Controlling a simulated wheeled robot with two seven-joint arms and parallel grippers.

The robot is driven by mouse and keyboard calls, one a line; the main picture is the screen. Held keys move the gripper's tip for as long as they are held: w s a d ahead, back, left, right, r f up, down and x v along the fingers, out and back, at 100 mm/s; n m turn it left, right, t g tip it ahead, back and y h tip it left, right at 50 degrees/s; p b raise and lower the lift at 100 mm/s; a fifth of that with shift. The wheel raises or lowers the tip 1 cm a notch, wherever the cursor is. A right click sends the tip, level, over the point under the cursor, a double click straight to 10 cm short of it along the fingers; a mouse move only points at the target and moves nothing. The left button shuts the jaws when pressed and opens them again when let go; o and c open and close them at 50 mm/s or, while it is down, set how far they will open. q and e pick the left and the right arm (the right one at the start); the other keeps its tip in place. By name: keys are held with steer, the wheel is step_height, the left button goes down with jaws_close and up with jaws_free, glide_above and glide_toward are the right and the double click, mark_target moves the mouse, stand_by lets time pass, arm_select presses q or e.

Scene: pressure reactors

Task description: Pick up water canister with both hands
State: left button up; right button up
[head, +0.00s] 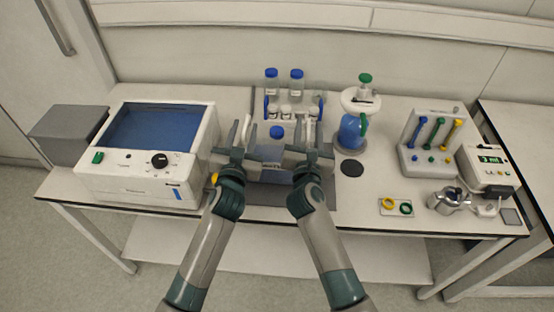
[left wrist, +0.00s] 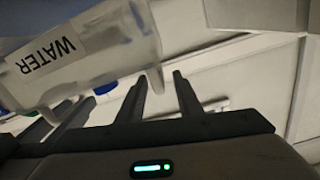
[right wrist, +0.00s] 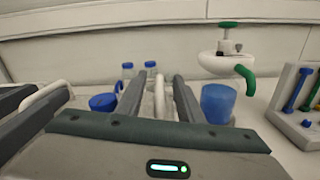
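The water canister (head: 270,151) stands upright on the bench between my grippers, its blue cap (head: 277,132) on top and its front partly hidden by them. Its "WATER" label and translucent body (left wrist: 95,50) show in the left wrist view. My left gripper (head: 244,140) is open at the canister's left, with the end of a pale handle (left wrist: 156,80) between its fingers (left wrist: 160,95). My right gripper (head: 310,140) is open at the right, its fingers (right wrist: 157,95) on either side of a white handle (right wrist: 160,98), with gaps visible.
A rack of blue-capped bottles (head: 297,81) stands behind the canister. A white bath unit (head: 140,180) is close on the left. A blue flask with a green handle (head: 350,130) and a dark round pad (head: 352,169) are on the right.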

arm_select(q)
steer(key=shift+w+d, duration=0.1)
steer(key=shift+w, duration=0.55)
arm_select(e)
steer(key=shift+w+d, duration=0.15)
steer(key=shift+w, duration=0.5)
arm_select(q)
jaws_close()
arm_select(e)
jaws_close()
arm_select(q)
steer(key=shift+w+r, duration=0.1)
steer(key=shift+r, duration=0.1)
arm_select(e)
steer(key=shift+w+r, duration=0.1)
steer(key=shift+r, duration=0.2)
